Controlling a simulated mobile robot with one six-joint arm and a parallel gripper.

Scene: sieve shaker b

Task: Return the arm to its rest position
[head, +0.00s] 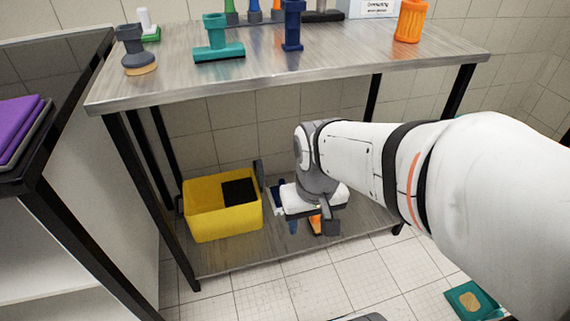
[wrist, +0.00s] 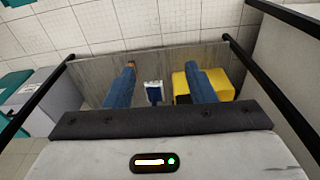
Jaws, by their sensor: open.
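My arm reaches from the right of the head view over the lower shelf of a metal table. My gripper (wrist: 161,72) is open, with its two blue fingers apart and nothing held between them. In the head view the hand hangs low above the lower shelf (head: 222,262), to the right of a yellow bin (head: 226,219), and hides part of what lies there. A small white and blue item (wrist: 153,92) shows beyond the gap between the fingers. An orange item (head: 315,223) shows just below the hand.
The tabletop (head: 345,55) above the arm carries a teal fitting (head: 217,42), a blue piece (head: 292,28) and an orange cup (head: 411,20). Black table legs stand on both sides. A side shelf with purple items (head: 17,128) is at left. A green tray (head: 472,301) lies on the floor.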

